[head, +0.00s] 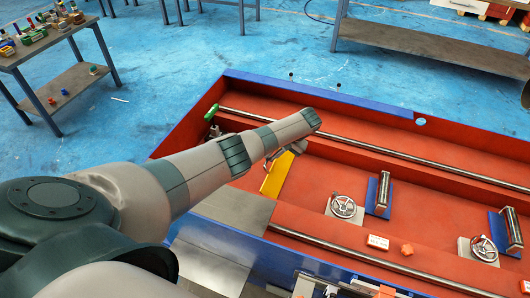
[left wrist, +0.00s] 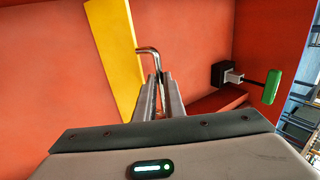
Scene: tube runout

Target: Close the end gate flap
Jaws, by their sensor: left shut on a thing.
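The end gate flap (head: 274,176) is a yellow plate standing inside the red trough, just below my left gripper in the head view. It also shows in the left wrist view (left wrist: 112,50) as a yellow strip at upper left. A bent metal handle (left wrist: 148,51) reaches from beside the flap down between my left fingers. My left gripper (left wrist: 159,92) is shut on this handle. In the head view, my left gripper (head: 291,150) is partly hidden by my forearm. My right gripper is not in view.
A green-handled lever (head: 211,113) stands at the trough's left end; it also shows in the left wrist view (left wrist: 271,87). A steel rod (head: 365,143) runs along the trough. A handwheel (head: 343,207) is to the right. Grey plates (head: 233,208) lie below the flap.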

